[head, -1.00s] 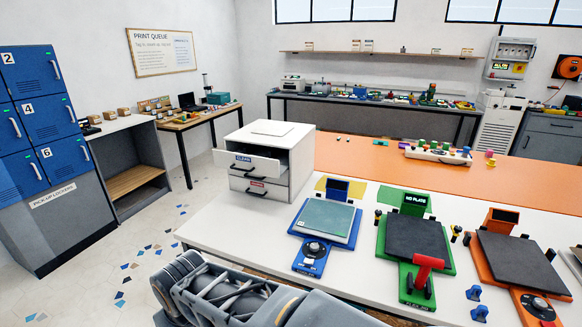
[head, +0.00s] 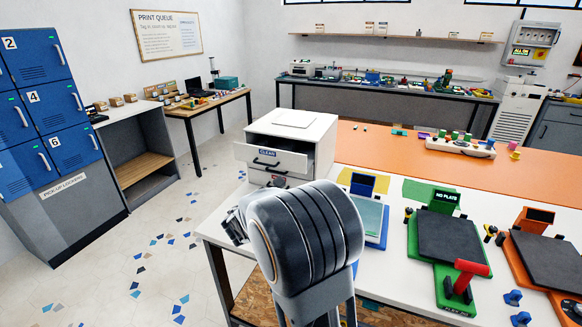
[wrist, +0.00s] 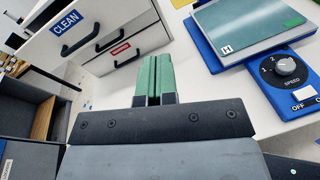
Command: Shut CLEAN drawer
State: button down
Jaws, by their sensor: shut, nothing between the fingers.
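The CLEAN drawer (head: 269,157) is the upper drawer of a white cabinet (head: 318,131) on the worktable, and it sticks out from the cabinet toward the left. Its blue CLEAN label and black handle show in the wrist view (wrist: 93,21). A lower drawer with a red label (wrist: 118,55) looks flush with the cabinet. My gripper (wrist: 153,58) shows in the wrist view with its green fingers together and nothing between them. It is apart from the drawer, in front of and to the right of the handle in that view. In the head view my arm hides the gripper's fingertips.
A blue printer (wrist: 245,50) with a speed dial stands close to the right of my gripper. A green printer (head: 449,240) and an orange one (head: 545,262) stand further right. The floor left of the table is clear apart from scattered coloured tiles.

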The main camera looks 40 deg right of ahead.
jog(key=w+n+t, duration=0.3)
jog(key=w+n, duration=0.1)
jog(key=p, duration=0.3)
send_near(294, 164)
jog(key=x, duration=0.7)
jog(key=shift+w+d, duration=0.1)
jog(key=shift+d, duration=0.15)
